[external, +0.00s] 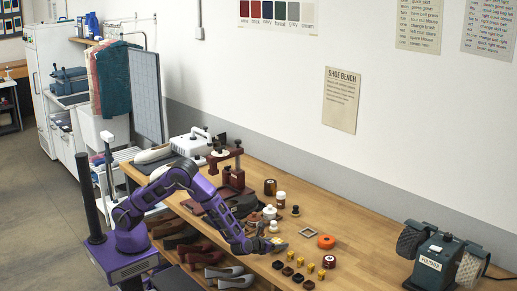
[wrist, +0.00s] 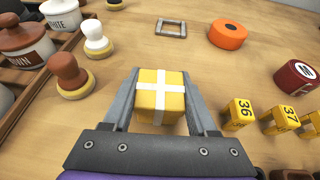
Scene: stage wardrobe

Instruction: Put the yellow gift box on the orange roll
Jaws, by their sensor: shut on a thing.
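The yellow gift box (wrist: 151,104) with a white ribbon cross sits between the fingers of my gripper (wrist: 162,100) in the wrist view. My gripper is shut on it. In the external view my gripper (external: 277,242) is low over the bench, and the box there is too small to make out clearly. The orange roll (wrist: 228,34) lies flat, ahead and to the right of my gripper, apart from it. The roll also shows in the external view (external: 326,242), with nothing on top of it.
A grey square frame (wrist: 171,27) lies left of the roll. Yellow numbered blocks (wrist: 238,113) and a dark red tin (wrist: 295,77) are on the right. Brushes (wrist: 69,76) and a brown jar (wrist: 24,41) stand on the left. A polisher (external: 432,254) is at the bench's right end.

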